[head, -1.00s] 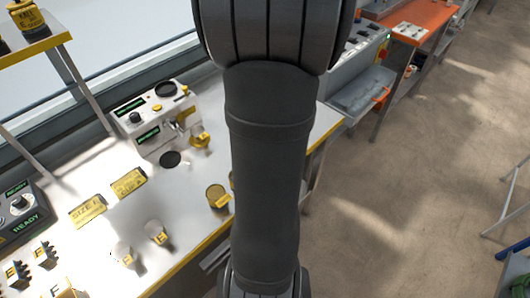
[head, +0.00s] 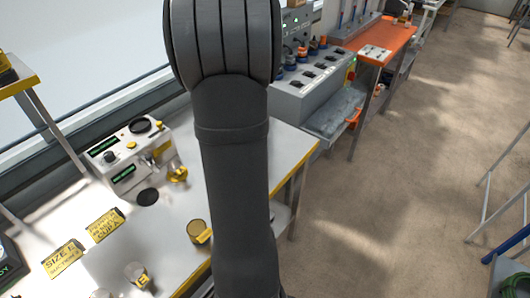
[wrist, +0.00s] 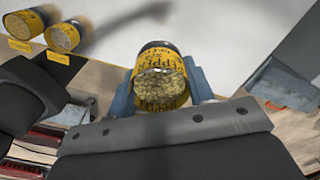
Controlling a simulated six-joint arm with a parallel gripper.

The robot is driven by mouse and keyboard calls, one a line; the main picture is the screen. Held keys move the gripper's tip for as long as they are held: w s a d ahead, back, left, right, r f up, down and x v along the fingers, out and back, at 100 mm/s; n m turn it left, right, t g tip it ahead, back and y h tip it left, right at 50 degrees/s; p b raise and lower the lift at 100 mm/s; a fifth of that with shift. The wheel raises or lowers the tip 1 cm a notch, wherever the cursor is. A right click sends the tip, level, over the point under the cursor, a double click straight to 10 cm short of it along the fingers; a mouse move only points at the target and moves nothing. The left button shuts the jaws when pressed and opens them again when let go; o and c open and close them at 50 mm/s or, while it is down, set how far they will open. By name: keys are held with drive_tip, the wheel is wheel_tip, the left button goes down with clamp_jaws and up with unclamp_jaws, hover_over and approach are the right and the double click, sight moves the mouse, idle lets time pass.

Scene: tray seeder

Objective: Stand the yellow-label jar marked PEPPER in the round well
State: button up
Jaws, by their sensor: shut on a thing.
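In the wrist view a glass jar (wrist: 160,88) with a yellow label and pale grains sits between the two blue fingers of my gripper (wrist: 163,97). My gripper is shut on it. The dark lettering on its label looks like PEPPER but is blurred and at an angle. In the head view my arm hides my gripper and this jar. A dark round spot (head: 148,196), possibly the round well, lies on the bench in front of a white machine. I cannot tell its depth.
The white machine (head: 128,153) stands at the back of the bench (head: 130,245). A yellow-labelled jar (head: 197,228) stands near the bench's front edge. Two yellow-labelled jars, one nearer (wrist: 63,36), show in the wrist view. Yellow signs (head: 104,225) and small cups (head: 136,273) are at left.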

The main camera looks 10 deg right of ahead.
drive_tip(key=w+a+r+n, duration=0.1)
drive_tip(key=w+a+r, duration=0.1)
drive_tip(key=w+a, duration=0.7)
wheel_tip(320, 180, up, 3)
drive_tip(key=n, duration=0.3)
hover_over(141, 127)
drive_tip(key=shift+w+f, duration=0.2)
drive_tip(key=shift+f, duration=4.25)
drive_tip(key=shift+s+d+f, duration=0.1)
drive_tip(key=shift+s+f, duration=0.1)
drive_tip(key=shift+f, duration=0.85)
drive_tip(key=shift+r, duration=0.25)
drive_tip(key=shift+w+r, duration=0.15)
drive_tip(key=shift+r, duration=1.55)
